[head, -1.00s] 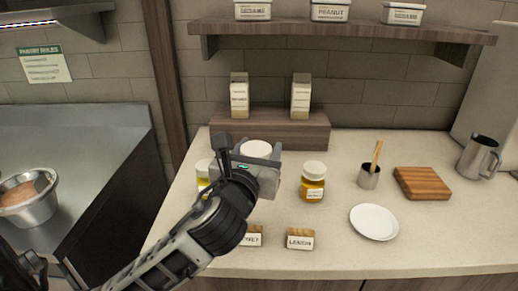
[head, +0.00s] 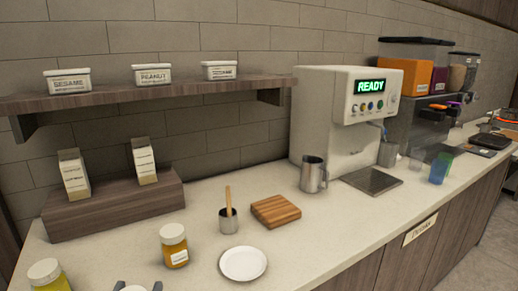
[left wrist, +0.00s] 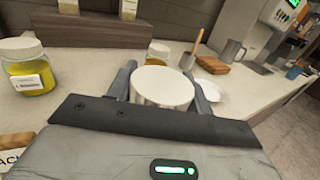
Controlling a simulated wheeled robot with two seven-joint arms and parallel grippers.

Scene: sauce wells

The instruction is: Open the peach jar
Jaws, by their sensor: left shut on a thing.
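My left gripper (left wrist: 163,86) is shut on a white-lidded jar (left wrist: 165,84), one finger on each side of the round lid. The jar's body and label are hidden, so I cannot tell that it is the peach one. In the head view only the tips of my left gripper (head: 137,287) show at the bottom edge. A jar with yellow contents (head: 48,276) stands left of it, also in the left wrist view (left wrist: 28,70). An amber jar (head: 174,248) stands to the right, partly hidden in the wrist view. My right gripper is not in view.
A wooden sign (left wrist: 14,157) ending in "ACH" is cut off at the wrist view's left. A white plate (head: 243,263), a metal cup with a stick (head: 228,220), a wooden board (head: 276,211) and a pitcher (head: 312,176) stand right. A wooden riser (head: 115,205) stands behind.

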